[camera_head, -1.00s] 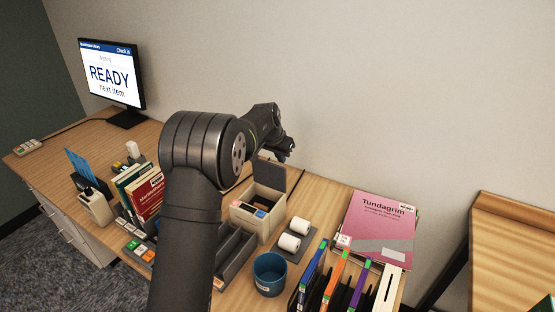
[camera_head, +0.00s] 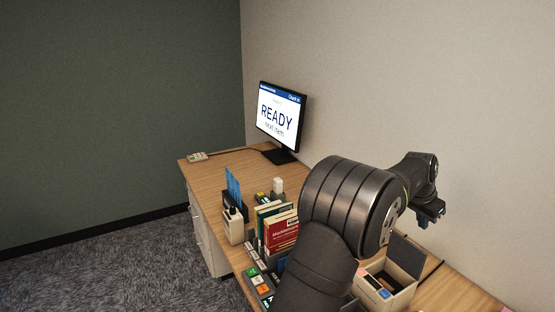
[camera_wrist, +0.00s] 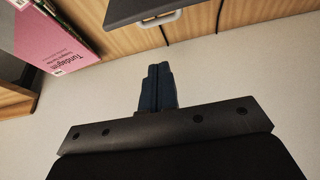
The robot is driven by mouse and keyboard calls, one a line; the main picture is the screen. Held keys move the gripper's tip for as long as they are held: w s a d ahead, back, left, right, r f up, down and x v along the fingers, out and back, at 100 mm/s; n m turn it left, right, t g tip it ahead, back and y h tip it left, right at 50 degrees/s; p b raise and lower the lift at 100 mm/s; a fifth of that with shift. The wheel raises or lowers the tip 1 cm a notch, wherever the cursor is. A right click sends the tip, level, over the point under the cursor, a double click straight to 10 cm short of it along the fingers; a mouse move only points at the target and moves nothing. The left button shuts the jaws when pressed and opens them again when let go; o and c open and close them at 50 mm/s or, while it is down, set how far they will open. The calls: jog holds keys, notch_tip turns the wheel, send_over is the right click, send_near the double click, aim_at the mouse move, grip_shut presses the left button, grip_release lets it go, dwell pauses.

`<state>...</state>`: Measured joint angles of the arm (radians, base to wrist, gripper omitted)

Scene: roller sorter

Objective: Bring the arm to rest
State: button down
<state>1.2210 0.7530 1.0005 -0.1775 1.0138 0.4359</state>
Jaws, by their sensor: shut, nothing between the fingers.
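My gripper (camera_head: 430,217) is shut and empty in the head view. It hangs in the air at the right, near the wall and above the box with the raised lid. In the wrist view its dark blue fingers (camera_wrist: 158,88) are together with nothing between them. My arm crosses the lower right of the head view and hides part of the desk.
A beige box (camera_head: 401,298) with a raised dark lid (camera_head: 406,255) stands below my gripper. A pink book (camera_wrist: 55,42) shows in the wrist view.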

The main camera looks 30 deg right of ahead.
jog(key=a+x, duration=0.1)
jog(key=x, duration=0.7)
jog(key=shift+a+f, duration=0.35)
jog(key=shift+f, duration=0.05)
dwell(0.5)
